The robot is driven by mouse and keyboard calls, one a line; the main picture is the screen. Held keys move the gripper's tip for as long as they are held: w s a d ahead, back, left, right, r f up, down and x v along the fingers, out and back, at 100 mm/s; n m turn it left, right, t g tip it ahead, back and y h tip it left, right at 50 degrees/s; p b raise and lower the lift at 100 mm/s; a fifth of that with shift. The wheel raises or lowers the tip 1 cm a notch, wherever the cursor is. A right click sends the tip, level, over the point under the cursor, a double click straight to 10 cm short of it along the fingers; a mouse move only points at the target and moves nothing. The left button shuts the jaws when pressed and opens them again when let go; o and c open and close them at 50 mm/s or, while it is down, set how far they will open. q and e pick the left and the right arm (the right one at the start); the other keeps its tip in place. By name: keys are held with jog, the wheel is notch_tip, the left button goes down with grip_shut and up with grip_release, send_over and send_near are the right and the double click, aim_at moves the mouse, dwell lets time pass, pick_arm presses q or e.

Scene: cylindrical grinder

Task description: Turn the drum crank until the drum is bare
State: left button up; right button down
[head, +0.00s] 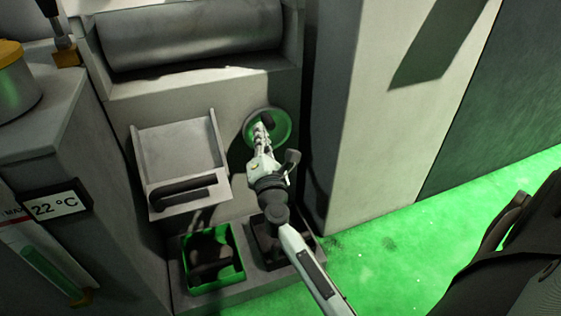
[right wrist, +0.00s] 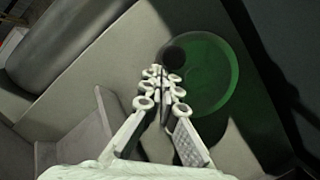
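The drum (head: 190,36) is a large smooth grey cylinder lying in the machine's top trough in the head view. It also shows in the right wrist view (right wrist: 75,45). I cannot tell whether anything covers it. The drum crank (head: 284,134) is a green disc on the machine's front with a dark knob (head: 268,117); the disc (right wrist: 212,80) and knob (right wrist: 174,56) show in the right wrist view. My right gripper (head: 262,125) has its fingers together, tips (right wrist: 163,72) beside the knob, with nothing visible between them. Contact with the knob is unclear. My left gripper is not in view.
A grey tray (head: 178,142) with dark curved pieces juts out left of the crank. Below stand a green bin (head: 240,270) with dark pieces and a dark bin. A pale pillar (head: 350,130) rises close on the right. Green floor (head: 400,250) lies open beyond.

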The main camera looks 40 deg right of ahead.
jog(key=shift+s+d+r, duration=0.15)
jog(key=shift+d+r, duration=0.4)
jog(key=shift+d, duration=0.15)
jog(key=shift+d, duration=0.2)
jog(key=shift+s, duration=0.15)
